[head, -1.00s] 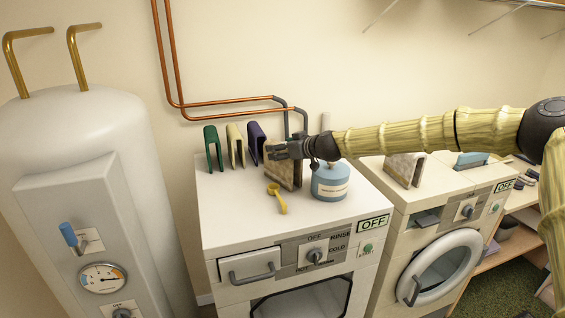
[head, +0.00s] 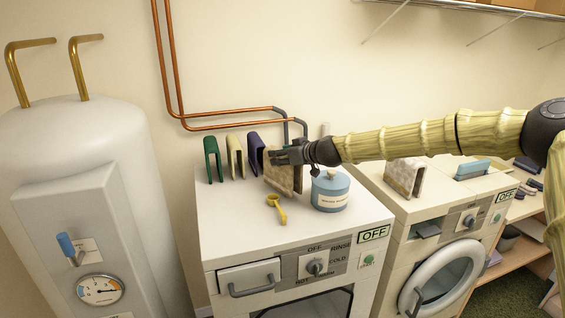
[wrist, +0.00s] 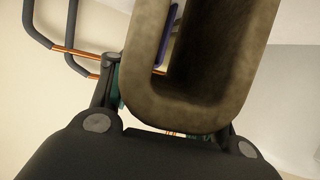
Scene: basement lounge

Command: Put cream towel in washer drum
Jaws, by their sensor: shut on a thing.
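My gripper (head: 286,157) is shut on the top of a brown-tan folded towel (head: 287,180), which stands at the back of the left machine's top. In the wrist view this towel (wrist: 197,105) is a thick U-shaped fold between the fingers. A pale cream-yellow folded towel (head: 236,156) stands further left, between a green one (head: 212,159) and a purple one (head: 256,153). The left machine (head: 230,220) has a panel marked RINSE, HOT and COLD. Its dark-framed front window (head: 300,307) is cut off by the picture's lower edge; the drum inside is hidden.
A blue canister (head: 330,194) stands right of the held towel, and a yellow scoop (head: 278,208) lies in front. A second machine (head: 395,212) with a round door (head: 443,278) stands right, with a pale patterned folded towel (head: 404,177) on top. A white tank (head: 75,150) is left.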

